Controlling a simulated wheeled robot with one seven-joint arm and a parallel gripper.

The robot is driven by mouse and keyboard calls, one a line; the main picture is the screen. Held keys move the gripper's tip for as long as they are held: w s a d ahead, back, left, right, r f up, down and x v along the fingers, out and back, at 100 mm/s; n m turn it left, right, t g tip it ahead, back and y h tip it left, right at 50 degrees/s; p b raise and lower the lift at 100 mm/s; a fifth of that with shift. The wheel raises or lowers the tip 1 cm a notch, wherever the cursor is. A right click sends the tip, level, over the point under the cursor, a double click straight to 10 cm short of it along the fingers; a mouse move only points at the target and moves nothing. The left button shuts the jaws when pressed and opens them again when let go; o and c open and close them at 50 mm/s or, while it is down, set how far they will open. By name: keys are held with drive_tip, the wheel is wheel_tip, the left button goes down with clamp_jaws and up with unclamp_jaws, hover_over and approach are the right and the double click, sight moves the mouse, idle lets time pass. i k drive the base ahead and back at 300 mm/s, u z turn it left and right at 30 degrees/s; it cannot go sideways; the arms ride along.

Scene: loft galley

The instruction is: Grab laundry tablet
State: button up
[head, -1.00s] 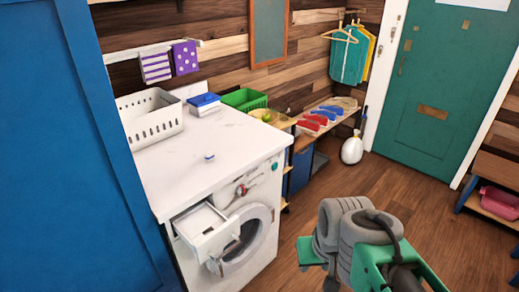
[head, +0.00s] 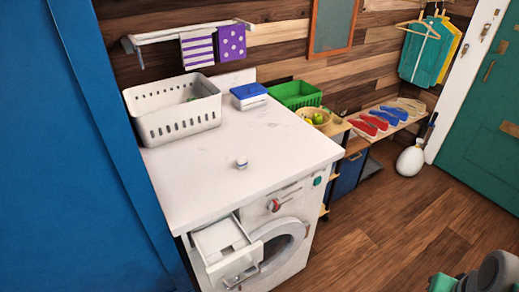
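A small laundry tablet (head: 242,163), white with blue, lies on the white counter top (head: 205,188) above the washing machine (head: 285,222). Nothing touches it. The machine's detergent drawer (head: 222,242) is pulled open at the front left. Part of my arm shows at the bottom right corner, well away from the tablet. My gripper's fingers are outside the picture.
A white basket (head: 175,118) and a blue-lidded box (head: 249,96) stand at the back of the counter. A green basket (head: 296,95) and a bowl with green fruit (head: 314,118) are to the right. A blue panel (head: 75,170) borders the left.

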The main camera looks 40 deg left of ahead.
sight(242, 163)
drive_tip(key=i, duration=3.2)
drive_tip(key=u, duration=5.2)
drive_tip(key=i, duration=0.5)
drive_tip(key=z, duration=0.05)
